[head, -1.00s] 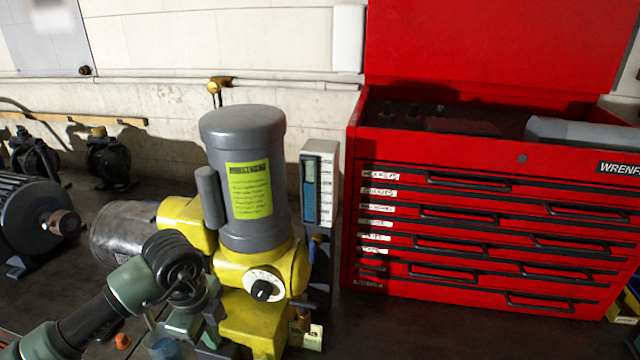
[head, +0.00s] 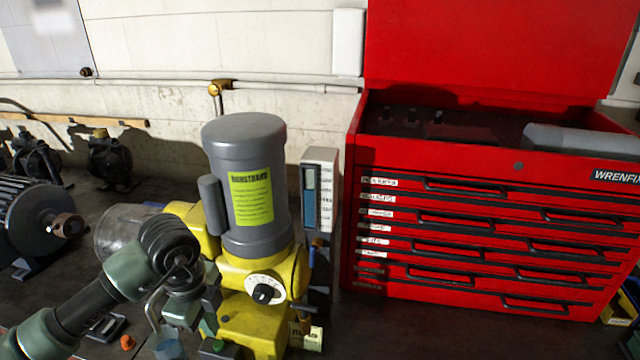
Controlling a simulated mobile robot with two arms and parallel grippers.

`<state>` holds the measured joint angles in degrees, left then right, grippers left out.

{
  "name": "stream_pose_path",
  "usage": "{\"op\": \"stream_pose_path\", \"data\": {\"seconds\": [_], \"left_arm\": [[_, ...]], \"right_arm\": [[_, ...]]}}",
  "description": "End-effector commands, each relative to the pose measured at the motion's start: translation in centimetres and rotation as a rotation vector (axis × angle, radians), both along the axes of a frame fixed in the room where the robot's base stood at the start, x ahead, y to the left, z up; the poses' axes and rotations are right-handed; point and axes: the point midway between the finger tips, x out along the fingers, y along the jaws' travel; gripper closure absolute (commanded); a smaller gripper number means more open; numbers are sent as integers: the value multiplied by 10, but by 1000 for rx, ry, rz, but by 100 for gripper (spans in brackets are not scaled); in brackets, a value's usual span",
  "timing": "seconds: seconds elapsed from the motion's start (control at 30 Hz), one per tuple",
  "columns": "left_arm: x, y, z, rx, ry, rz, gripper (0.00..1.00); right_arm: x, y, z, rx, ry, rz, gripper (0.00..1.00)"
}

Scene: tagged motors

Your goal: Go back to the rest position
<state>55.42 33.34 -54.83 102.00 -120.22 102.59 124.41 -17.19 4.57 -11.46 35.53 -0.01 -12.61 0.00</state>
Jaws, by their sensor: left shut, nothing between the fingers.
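My left arm comes in from the lower left, its wrist in front of the yellow base of a grey-topped motor (head: 245,150). My left gripper (head: 213,326) points down beside the motor's yellow base; its fingers are shut and empty, partly lost against dark parts there. The motor stands upright with a yellow-green label (head: 251,196) on its grey body and a white dial with a black knob (head: 264,293) on its yellow housing. A small pale tag (head: 306,337) shows low at the base's right. My right gripper is not in view.
A red tool chest (head: 490,220) with an open lid stands at the right. A grey meter box (head: 319,190) stands between it and the motor. A dark finned motor (head: 38,215) is at the left, with small pumps (head: 108,160) behind. A small orange piece (head: 127,342) lies near my arm.

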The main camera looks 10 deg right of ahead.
Motion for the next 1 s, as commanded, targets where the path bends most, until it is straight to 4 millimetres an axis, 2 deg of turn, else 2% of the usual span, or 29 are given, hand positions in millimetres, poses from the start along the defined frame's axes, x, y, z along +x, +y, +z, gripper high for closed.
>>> {"op": "stream_pose_path", "data": {"seconds": [0.03,0.23,0.53,0.63,0.67,0.73,0.83,0.93,1.0], "left_arm": [[0,0,9,0,-1,0,100],[0,0,25,0,0,0,100],[0,-1,24,-3,1,-3,100],[-5,-16,20,-57,6,-45,100],[-9,-26,18,-92,10,-70,100],[-20,-57,15,-212,13,-154,100],[-46,-121,22,-479,3,-300,100],[-75,-184,55,-814,-52,-416,100],[-89,-216,90,-1052,-119,-449,100]], "right_arm": [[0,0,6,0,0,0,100],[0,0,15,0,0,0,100],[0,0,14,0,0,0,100],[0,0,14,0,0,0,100],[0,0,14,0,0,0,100],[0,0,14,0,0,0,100],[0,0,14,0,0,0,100],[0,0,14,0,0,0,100],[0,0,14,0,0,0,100]]}}
